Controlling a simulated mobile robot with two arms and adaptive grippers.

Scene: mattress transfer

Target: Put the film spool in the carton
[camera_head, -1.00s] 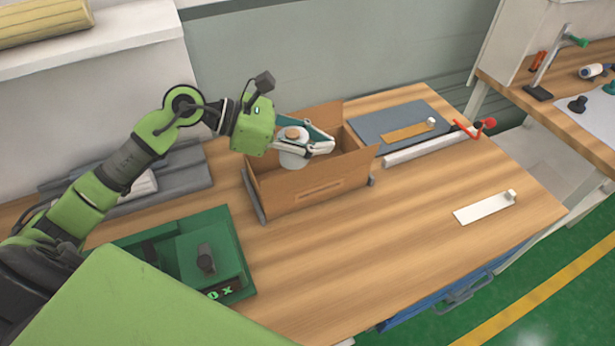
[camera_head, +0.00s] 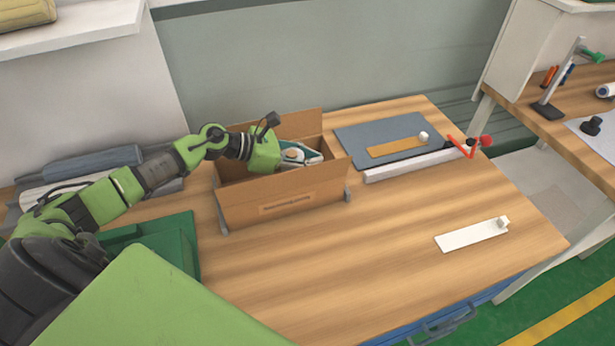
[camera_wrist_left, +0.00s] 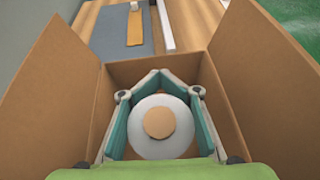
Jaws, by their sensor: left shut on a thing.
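The film spool (camera_wrist_left: 160,141) is white with a tan round core. It shows in the left wrist view between the fingers of my left gripper (camera_wrist_left: 160,80), which is shut on it. In the head view the spool (camera_head: 292,155) and my left gripper (camera_head: 305,156) are inside the open carton (camera_head: 285,205), below the top of its raised back flap. The carton is brown cardboard and stands on the wooden bench. Its front wall hides the lower part of the spool, so I cannot tell whether the spool touches the floor. My right gripper is not in view.
A grey mat (camera_head: 365,132) with a tan strip lies right of the carton. A pale bar (camera_head: 420,163) with a red handle lies beside it. A white strip (camera_head: 470,236) lies front right. A green box (camera_head: 175,235) stands left. The bench's front middle is clear.

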